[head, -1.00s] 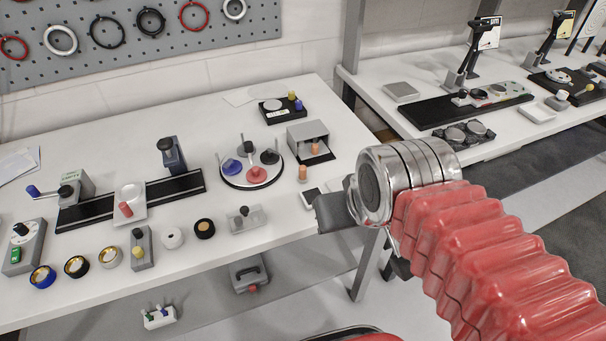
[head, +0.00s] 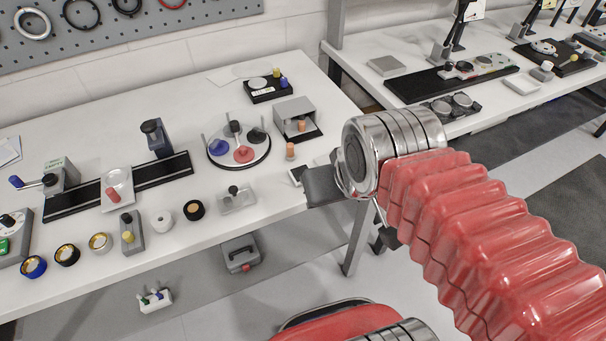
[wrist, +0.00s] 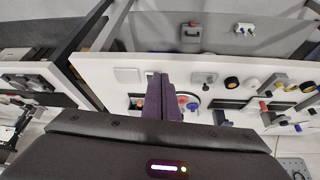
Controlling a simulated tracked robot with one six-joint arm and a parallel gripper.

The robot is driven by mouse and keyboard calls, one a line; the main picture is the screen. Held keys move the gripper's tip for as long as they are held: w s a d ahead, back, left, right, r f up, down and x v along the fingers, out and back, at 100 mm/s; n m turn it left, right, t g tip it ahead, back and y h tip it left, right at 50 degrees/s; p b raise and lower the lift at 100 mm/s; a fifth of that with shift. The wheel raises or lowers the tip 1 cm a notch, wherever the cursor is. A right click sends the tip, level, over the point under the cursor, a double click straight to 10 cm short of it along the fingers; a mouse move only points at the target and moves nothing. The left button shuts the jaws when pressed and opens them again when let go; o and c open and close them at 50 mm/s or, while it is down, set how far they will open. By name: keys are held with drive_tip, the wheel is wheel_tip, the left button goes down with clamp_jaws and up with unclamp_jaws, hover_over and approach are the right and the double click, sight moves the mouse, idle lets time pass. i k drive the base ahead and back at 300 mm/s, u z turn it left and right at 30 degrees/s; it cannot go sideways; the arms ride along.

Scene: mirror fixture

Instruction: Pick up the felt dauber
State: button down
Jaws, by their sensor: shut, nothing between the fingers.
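I cannot tell for sure which piece is the felt dauber. A round tray (head: 211,160) on the near bench bears several thin-stemmed pieces with coloured round bases, among them a red one (head: 243,155) and a blue one (head: 220,147). A small orange cylinder (head: 290,150) stands upright right of the tray. Another orange cylinder (head: 301,124) is at the grey box's open front. My gripper (wrist: 161,78) is shut and empty in the wrist view, its dark fingers partly covering the tray. In the head view the fingertips do not show clearly.
The bench also holds a grey box (head: 295,107), a black rail (head: 160,176), a clear block with a black knob (head: 236,199) and several small round pots along the front. A second bench (head: 390,90) stands to the right. A grey toolbox (head: 241,254) is below.

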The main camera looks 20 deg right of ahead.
sight(290, 157)
drive_tip(key=k, duration=0.65)
drive_tip(key=u, duration=0.5)
drive_tip(key=i, duration=1.05)
drive_tip(key=u, duration=0.35)
